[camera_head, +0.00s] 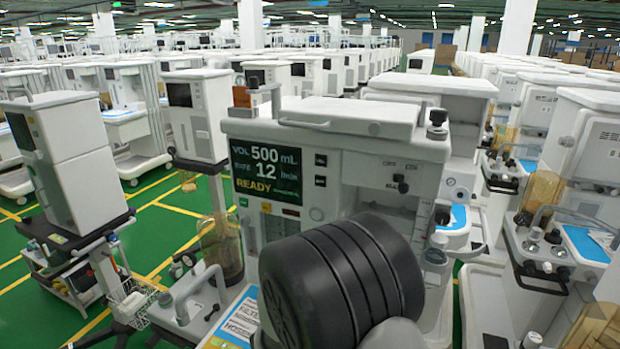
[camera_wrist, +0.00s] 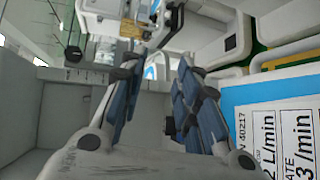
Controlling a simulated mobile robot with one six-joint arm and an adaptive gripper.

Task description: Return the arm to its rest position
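My gripper (camera_wrist: 157,72) fills the middle of the wrist view. Its two blue-padded fingers stand apart with a clear gap, and nothing is held between them. In the head view, a large black ribbed joint of my arm (camera_head: 340,280) is in front of the nearest anaesthesia cart. The fingers do not show in the head view. That cart (camera_head: 390,145) has a screen (camera_head: 266,174) reading 500 mL, 12 l/min and READY.
A blue and white printed card (camera_wrist: 270,125) lies right of the fingers in the wrist view. In the head view, another cart (camera_head: 70,160) stands at left and carts (camera_head: 575,150) line the right. Green floor (camera_head: 165,225) with yellow lines shows between the left carts.

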